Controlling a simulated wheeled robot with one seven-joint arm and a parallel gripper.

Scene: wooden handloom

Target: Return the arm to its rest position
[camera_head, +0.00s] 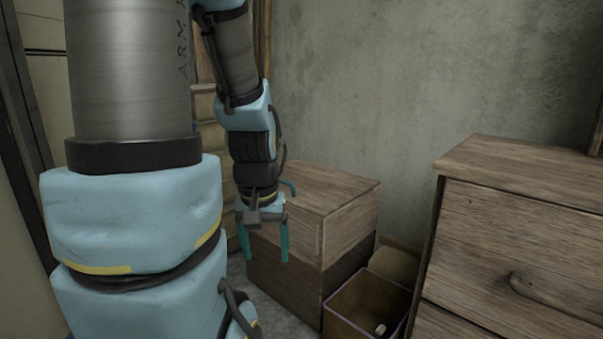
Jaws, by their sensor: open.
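My gripper (264,244) hangs downward near the middle of the head view, with two teal fingers spread apart and nothing between them. My arm comes down from the top, with light blue joints and grey metal links. The gripper is in front of the left side of a wooden box-shaped cabinet (345,225). I cannot tell how far apart they are.
A larger wooden drawer unit (510,240) with a knob stands at the right. Between it and the cabinet is an open bin (352,327) with a small pale object (380,329) inside. A plain grey wall (390,90) closes the back. Grey floor shows below the gripper.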

